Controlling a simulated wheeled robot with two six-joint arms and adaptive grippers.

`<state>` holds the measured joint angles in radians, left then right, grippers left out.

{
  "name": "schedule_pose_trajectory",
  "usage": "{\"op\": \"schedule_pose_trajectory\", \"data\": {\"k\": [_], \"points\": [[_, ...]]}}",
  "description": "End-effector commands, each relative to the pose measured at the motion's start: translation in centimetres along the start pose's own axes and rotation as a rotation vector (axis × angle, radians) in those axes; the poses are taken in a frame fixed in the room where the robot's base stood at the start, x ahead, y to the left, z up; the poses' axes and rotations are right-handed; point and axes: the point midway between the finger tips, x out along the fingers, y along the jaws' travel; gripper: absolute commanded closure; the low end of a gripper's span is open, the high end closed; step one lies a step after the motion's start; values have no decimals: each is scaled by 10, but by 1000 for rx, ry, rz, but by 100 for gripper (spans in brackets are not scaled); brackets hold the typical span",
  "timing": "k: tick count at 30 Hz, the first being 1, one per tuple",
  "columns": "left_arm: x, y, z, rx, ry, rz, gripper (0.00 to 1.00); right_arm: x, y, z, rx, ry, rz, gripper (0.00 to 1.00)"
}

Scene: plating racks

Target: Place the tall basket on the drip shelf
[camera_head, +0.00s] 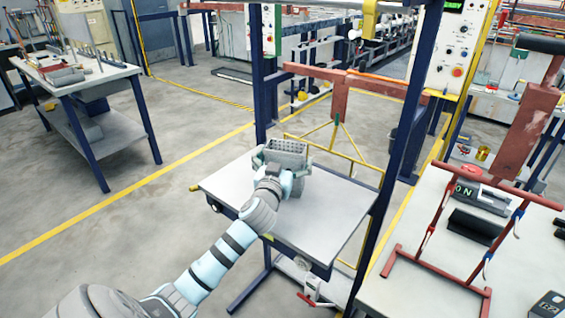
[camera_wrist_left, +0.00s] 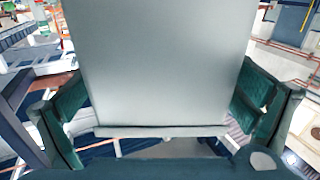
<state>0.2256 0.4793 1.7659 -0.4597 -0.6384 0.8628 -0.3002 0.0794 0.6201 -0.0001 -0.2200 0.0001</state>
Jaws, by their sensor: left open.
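A grey basket with a perforated top (camera_head: 288,148) is at the back edge of the grey-topped table, which looks like the drip shelf (camera_head: 325,215). My left gripper (camera_head: 281,163) reaches over this table, with its fingers beside the basket. I cannot tell whether the basket rests on the top or is just above it. In the left wrist view the green fingers (camera_wrist_left: 168,110) are spread, and a smooth grey face (camera_wrist_left: 160,65), seemingly the basket's, fills the space between them. The basket's lower part is hidden by my gripper. My right gripper does not show.
Blue posts (camera_head: 405,120) and a red hanger bar (camera_head: 350,80) stand close around the table. A red rack (camera_head: 435,230) is on the white bench (camera_head: 375,290) at right. A cluttered worktable (camera_head: 75,75) is at left. The table's front half is bare.

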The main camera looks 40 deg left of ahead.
Motion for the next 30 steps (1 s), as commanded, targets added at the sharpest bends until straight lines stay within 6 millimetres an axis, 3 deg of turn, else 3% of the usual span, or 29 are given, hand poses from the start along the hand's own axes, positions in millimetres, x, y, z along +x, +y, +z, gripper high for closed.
{"op": "schedule_pose_trajectory", "data": {"k": [5, 12, 16, 20, 30], "points": [[-23, 0, 0, 1, 0, 2, 0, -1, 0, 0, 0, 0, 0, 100], [-85, 0, 1, 1, -2, 2, 0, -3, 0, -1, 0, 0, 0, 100], [-109, 0, 0, 0, -1, 2, 0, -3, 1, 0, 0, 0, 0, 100], [-118, 0, 0, 0, -1, 0, 0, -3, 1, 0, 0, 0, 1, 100], [-118, 0, 0, 0, 0, 0, 0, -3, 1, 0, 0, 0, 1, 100]]}}
